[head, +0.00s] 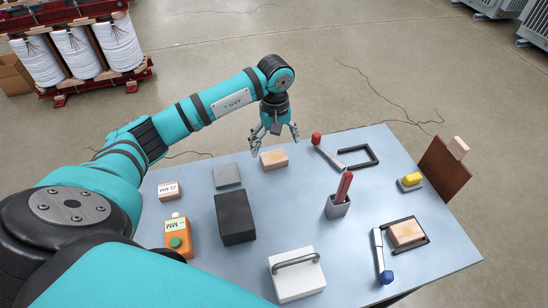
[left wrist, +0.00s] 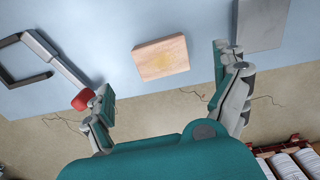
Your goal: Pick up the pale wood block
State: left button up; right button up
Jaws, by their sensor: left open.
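A pale wood block (head: 273,159) lies flat near the far edge of the blue-grey table. It also shows in the left wrist view (left wrist: 161,58), with clear space around it. My left gripper (head: 275,141) is open, pointing down just beyond and above this block. In the left wrist view the open fingers (left wrist: 163,85) are spread wide, one to each side of the block and apart from it. A second pale wood block (head: 407,233) lies inside a black frame at the right. My right gripper is not in view.
A grey plate (head: 227,175) lies left of the block, with a dark block (head: 235,217) nearer. A red-headed tool (head: 327,152) and an empty black frame (head: 358,157) lie right. The table's far edge (head: 322,139) is close.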

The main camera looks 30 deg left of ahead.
aim_at(274, 156)
pick_arm(q)
jog(key=shift+s+f+p, duration=0.15)
jog(key=shift+f+p, duration=0.4)
jog(key=shift+f, duration=2.5)
jog(key=shift+c, duration=0.4)
jog(key=c, duration=1.2)
jog(key=shift+r, duration=0.1)
